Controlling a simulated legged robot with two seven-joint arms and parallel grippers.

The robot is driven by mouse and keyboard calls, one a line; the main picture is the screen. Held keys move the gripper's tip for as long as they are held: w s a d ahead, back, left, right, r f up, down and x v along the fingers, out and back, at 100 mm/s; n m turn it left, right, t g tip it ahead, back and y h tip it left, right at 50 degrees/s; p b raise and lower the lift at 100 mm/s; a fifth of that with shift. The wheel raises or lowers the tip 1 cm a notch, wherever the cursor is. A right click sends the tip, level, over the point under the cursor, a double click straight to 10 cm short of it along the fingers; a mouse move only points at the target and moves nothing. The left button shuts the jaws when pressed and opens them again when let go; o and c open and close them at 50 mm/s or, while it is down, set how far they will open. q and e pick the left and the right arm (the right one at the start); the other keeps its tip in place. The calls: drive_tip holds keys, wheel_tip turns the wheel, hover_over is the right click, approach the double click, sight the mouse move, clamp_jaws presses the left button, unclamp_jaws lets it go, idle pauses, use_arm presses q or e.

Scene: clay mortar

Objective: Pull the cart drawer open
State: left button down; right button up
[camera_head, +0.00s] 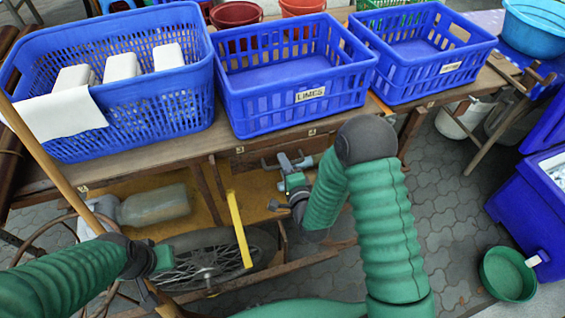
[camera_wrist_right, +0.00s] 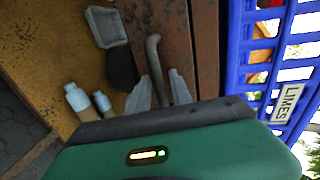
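The wooden cart (camera_head: 172,148) stands in front of me. A curved grey handle (camera_head: 273,165) shows below the cart's top edge; it also shows in the right wrist view (camera_wrist_right: 156,62). My right gripper (camera_head: 297,164) is at this handle. In the wrist view, its two fingers (camera_wrist_right: 161,84) stand apart, with the handle between them and a small gap on the right side; contact is unclear. The drawer's outline is partly hidden by my right arm. My left gripper (camera_head: 152,283) is low at the left, over the wheel area, its fingers hard to make out.
Blue crates (camera_head: 310,115) stand on the cart top. Below lie a large bottle (camera_head: 155,205), a spoked wheel (camera_head: 205,270) and a yellow bar (camera_head: 239,228). A green bowl (camera_head: 508,274) and blue coolers (camera_head: 535,208) stand at the right. Paved floor is clear between.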

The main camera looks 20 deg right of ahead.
drive_tip(key=shift+d+f, duration=0.1)
drive_tip(key=shift+d, duration=0.05)
drive_tip(key=c, duration=0.5)
drive_tip(key=shift+d, duration=0.1)
clamp_jaws()
idle(0.4)
